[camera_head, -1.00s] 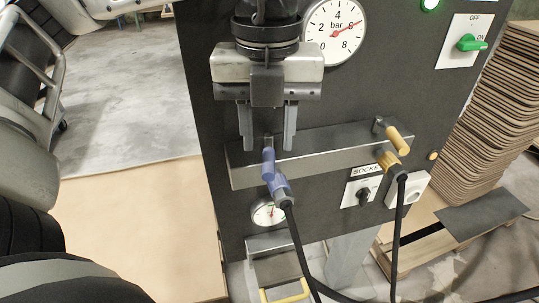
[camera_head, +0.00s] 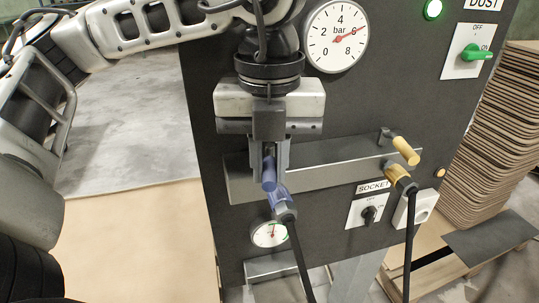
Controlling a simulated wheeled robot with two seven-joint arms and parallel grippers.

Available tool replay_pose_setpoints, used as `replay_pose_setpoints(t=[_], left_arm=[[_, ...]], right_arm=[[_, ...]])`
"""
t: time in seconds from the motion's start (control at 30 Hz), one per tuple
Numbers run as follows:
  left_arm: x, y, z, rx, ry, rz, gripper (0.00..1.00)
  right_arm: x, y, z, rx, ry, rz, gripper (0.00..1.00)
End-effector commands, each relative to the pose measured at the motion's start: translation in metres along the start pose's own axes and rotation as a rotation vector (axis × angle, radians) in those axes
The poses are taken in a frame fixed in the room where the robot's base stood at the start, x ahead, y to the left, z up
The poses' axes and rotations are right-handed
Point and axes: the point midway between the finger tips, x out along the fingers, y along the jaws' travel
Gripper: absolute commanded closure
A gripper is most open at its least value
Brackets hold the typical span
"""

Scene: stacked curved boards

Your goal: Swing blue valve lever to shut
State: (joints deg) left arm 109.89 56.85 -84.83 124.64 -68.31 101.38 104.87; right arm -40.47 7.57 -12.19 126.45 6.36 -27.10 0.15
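The blue valve lever (camera_head: 269,173) is on the left part of the grey metal manifold bar, above a blue hose fitting (camera_head: 279,202) with a black hose. Its handle points down and toward me in the picture. My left gripper (camera_head: 269,172) comes down from above, with one finger on each side of the blue handle. The fingers are close together and appear to be shut on it. The gripper hides the lever's pivot. My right gripper is out of view.
A yellow lever (camera_head: 405,151) and yellow fitting (camera_head: 398,175) are on the manifold bar's (camera_head: 335,165) right end. The dark panel also has a large bar gauge (camera_head: 336,37), a small gauge (camera_head: 270,234), a socket switch (camera_head: 369,213) and a green switch (camera_head: 476,53). Stacked curved boards (camera_head: 492,150) stand right.

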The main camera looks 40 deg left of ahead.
Motion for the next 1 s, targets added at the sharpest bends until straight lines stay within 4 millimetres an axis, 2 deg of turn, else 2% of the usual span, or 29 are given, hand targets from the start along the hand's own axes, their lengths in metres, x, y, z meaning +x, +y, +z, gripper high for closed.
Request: replay_pose_setpoints(t=[0.03,0.1,0.43,1.0], left_arm=[[0.000,0.000,0.000,0.000,0.000,0.000,0.81],[0.000,0.000,0.000,0.000,0.000,0.000,0.62],[-0.004,0.000,0.000,0.000,0.000,0.000,0.62],[-0.061,0.000,0.000,0.000,0.000,0.000,0.62]], right_arm=[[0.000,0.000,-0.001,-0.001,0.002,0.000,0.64],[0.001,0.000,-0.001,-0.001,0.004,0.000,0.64],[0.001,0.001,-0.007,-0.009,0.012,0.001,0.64],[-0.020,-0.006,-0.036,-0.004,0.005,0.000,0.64]])
